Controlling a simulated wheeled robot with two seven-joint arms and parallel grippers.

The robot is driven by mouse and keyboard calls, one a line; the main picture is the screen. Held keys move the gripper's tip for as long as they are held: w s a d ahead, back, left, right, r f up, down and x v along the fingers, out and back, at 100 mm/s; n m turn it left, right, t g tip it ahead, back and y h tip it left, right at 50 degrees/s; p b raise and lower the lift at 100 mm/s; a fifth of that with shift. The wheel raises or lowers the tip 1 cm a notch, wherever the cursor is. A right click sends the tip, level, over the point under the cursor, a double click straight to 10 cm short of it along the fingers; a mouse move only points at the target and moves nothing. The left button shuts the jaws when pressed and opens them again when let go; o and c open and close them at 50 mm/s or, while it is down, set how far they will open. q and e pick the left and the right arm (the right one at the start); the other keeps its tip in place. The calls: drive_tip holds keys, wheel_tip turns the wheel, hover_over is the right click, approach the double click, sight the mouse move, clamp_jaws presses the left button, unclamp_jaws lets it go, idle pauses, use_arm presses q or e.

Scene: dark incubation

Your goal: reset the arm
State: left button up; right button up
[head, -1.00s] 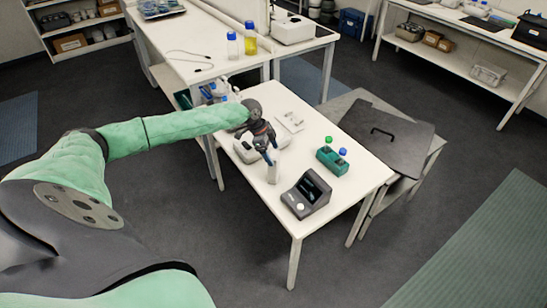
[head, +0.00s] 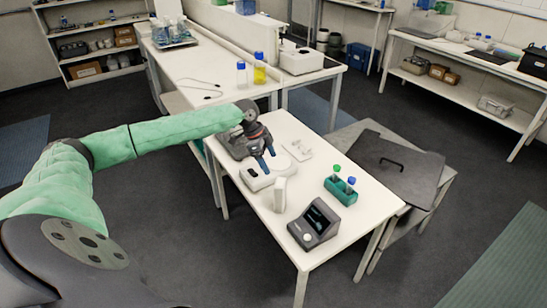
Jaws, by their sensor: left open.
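My left arm comes in from the left, and my left gripper (head: 264,160) is over the small white table (head: 262,222). Its blue fingers are apart with nothing seen between them. A small white upright block (head: 279,194) stands on the table in front of the gripper, apart from the fingers. A white device (head: 262,177) lies just below the gripper, partly hidden by it. My right gripper is not in view.
A green rack (head: 341,190) with blue- and green-capped tubes and a dark device with a screen (head: 314,224) stand on the table. A dark lid with a handle (head: 390,166) lies to the right. Bottles (head: 259,68) stand on the bench behind.

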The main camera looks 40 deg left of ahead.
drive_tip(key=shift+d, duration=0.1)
use_arm(q)
drive_tip(key=s+d+f+n, duration=0.1)
drive_tip(key=s+d+f, duration=0.45)
drive_tip(key=d, duration=0.35)
drive_tip(key=s+d+f, duration=0.5)
drive_tip(key=s+d, duration=0.1)
drive_tip(key=d, duration=0.3)
drive_tip(key=s+d+f+n, duration=0.1)
drive_tip(key=s+d+f, duration=0.4)
drive_tip(key=d, duration=0.4)
drive_tip(key=s+r+n+t+y, duration=0.15)
drive_tip(key=s+n+y, duration=0.25)
drive_tip(key=s+n, duration=1.05)
wheel_tip(320, 180, down, 26)
drive_tip(key=s+d+m+b, duration=0.2)
drive_tip(key=s+m, duration=0.1)
drive_tip(key=m, duration=0.2)
drive_tip(key=s+f, duration=0.4)
drive_tip(key=f, duration=0.8)
drive_tip(key=s+f+g+b, duration=0.1)
drive_tip(key=s+f, duration=0.3)
drive_tip(key=f, duration=0.9)
drive_tip(key=shift+f, duration=0.15)
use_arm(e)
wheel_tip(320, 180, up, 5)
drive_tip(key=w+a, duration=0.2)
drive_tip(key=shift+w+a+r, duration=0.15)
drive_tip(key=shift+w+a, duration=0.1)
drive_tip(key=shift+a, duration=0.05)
